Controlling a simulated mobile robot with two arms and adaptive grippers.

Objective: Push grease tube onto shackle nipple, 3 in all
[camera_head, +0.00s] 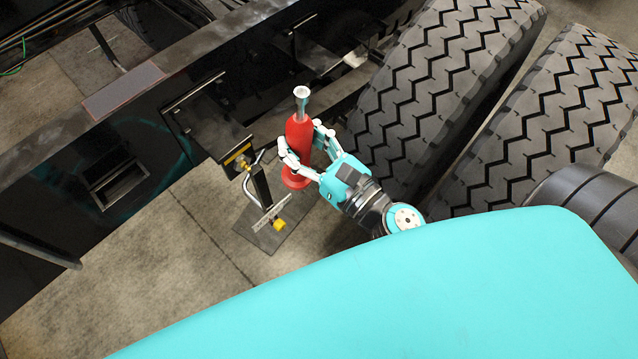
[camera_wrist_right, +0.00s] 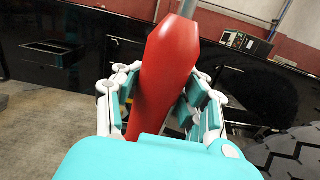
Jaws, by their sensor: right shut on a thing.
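My right gripper (camera_head: 307,151) is shut around the body of a red grease tube (camera_head: 299,135), which stands nearly upright with its grey metal tip (camera_head: 301,96) at the top. In the right wrist view the red tube (camera_wrist_right: 163,75) sits between the white and teal fingers of the right gripper (camera_wrist_right: 165,100), and its tip runs out of the top of the picture. The shackle nipple cannot be made out in either view. My left gripper is not in view.
A stand with yellow parts and a bent pipe (camera_head: 258,185) is just left of the tube. Large tyres (camera_head: 440,90) fill the right, and a black chassis beam (camera_head: 110,110) runs across the upper left. Concrete floor (camera_head: 170,285) is open at lower left.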

